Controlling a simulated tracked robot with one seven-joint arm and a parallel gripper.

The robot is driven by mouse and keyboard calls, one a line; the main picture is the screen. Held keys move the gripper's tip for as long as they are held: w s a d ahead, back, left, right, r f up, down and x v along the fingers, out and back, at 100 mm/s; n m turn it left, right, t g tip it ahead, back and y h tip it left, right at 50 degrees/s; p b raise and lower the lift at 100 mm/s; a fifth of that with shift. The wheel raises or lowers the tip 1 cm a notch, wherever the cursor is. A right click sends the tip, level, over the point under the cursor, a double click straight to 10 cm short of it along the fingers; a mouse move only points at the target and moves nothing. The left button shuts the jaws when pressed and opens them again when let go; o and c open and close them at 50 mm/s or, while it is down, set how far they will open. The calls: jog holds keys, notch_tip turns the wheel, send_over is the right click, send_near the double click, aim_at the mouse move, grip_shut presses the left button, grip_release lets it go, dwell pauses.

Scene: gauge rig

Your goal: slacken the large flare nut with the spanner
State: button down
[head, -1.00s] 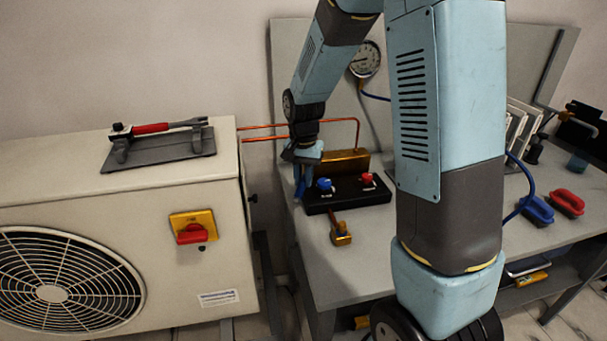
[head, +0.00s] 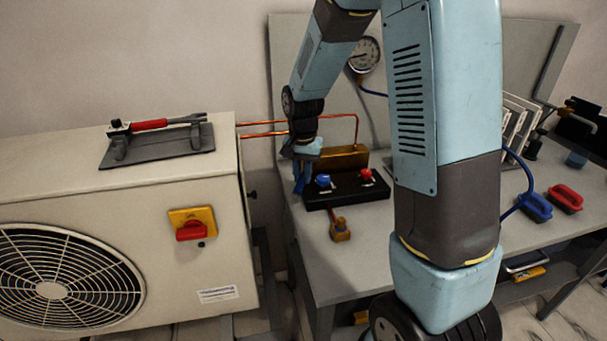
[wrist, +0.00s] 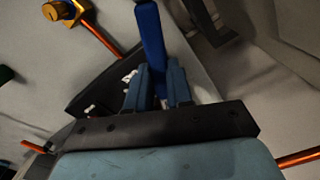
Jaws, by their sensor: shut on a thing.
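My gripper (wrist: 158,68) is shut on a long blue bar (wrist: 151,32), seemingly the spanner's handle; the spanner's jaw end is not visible. In the head view my gripper (head: 304,162) hangs at the left end of the black manifold block, with blue below it. A brass fitting (head: 340,231) on a short copper pipe sticks out from the block's front, apart from my gripper. It also shows in the wrist view (wrist: 66,10) at the upper left. I take it for the flare nut, but its size class cannot be told.
The black block (head: 349,191) has a blue and a red knob. A brass block (head: 345,160) and copper pipes (head: 262,133) stand behind my gripper. A fan unit (head: 120,190) carries a red-handled tool (head: 149,124) at left. The bench front (head: 350,275) is clear.

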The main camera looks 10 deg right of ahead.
jog(key=shift+w+d, duration=0.1)
jog(key=shift+w, duration=0.05)
jog(key=shift+w+d, duration=0.4)
jog(key=shift+w, duration=0.35)
jog(key=shift+w+d, duration=0.25)
jog(key=shift+w, duration=0.25)
jog(key=shift+w+d, duration=0.2)
jog(key=shift+w, duration=0.3)
dwell(1.2)
jog(key=c, duration=1.6)
grip_release()
grip_shut()
